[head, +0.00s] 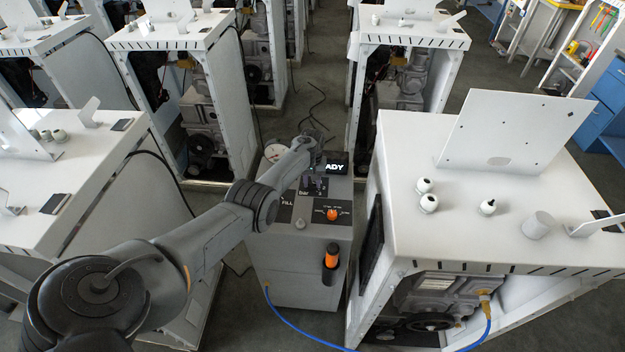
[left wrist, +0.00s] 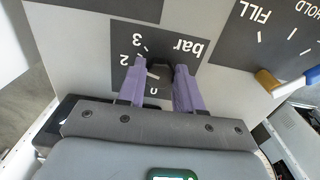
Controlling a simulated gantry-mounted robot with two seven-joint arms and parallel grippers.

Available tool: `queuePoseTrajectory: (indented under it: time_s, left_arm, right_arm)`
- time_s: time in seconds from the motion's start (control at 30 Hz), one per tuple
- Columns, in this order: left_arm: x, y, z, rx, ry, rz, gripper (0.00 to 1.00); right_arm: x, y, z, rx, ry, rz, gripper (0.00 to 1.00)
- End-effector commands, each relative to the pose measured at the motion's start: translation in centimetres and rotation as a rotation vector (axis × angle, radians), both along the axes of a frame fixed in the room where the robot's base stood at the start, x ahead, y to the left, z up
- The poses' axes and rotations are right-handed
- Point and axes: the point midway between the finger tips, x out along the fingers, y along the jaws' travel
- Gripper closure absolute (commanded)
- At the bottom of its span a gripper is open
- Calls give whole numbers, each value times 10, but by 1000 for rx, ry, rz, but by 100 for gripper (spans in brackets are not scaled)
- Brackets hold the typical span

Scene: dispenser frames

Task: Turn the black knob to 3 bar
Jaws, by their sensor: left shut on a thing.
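The black knob (left wrist: 158,66) sits on a dark dial plate (left wrist: 121,40) marked "bar", with the numbers 2 and 3 readable upside down in the left wrist view. My left gripper (left wrist: 158,72) has its two purple fingers shut on the knob, one on each side. The knob's pointer is mostly hidden between the fingers, so I cannot tell its exact setting; a short white line shows near the left finger. In the head view my left gripper (head: 315,184) is over the panel of the grey test unit (head: 270,250), and it hides the knob there. My right gripper is not in view.
An orange knob (head: 332,214) and an orange handle (head: 331,257) are on the same unit, close to the gripper. White dispenser frames (head: 400,225) stand close on both sides. A blue hose (head: 300,330) runs in front.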

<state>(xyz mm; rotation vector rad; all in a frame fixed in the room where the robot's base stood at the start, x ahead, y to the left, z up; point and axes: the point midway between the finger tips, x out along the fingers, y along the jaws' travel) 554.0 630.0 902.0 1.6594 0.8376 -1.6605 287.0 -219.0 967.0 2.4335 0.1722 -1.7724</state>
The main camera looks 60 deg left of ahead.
Motion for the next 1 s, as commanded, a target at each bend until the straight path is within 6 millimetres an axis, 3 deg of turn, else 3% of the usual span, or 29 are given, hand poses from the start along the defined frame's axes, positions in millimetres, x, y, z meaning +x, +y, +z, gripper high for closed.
queuePoseTrajectory:
  time_s: [0.5, 1.0]
  left_arm:
    - [-2, 2, -1, 1, 0, -421, 96]
    - [-1, 2, -1, 2, -2, -559, 96]
  right_arm:
    - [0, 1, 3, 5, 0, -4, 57]
    - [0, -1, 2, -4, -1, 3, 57]
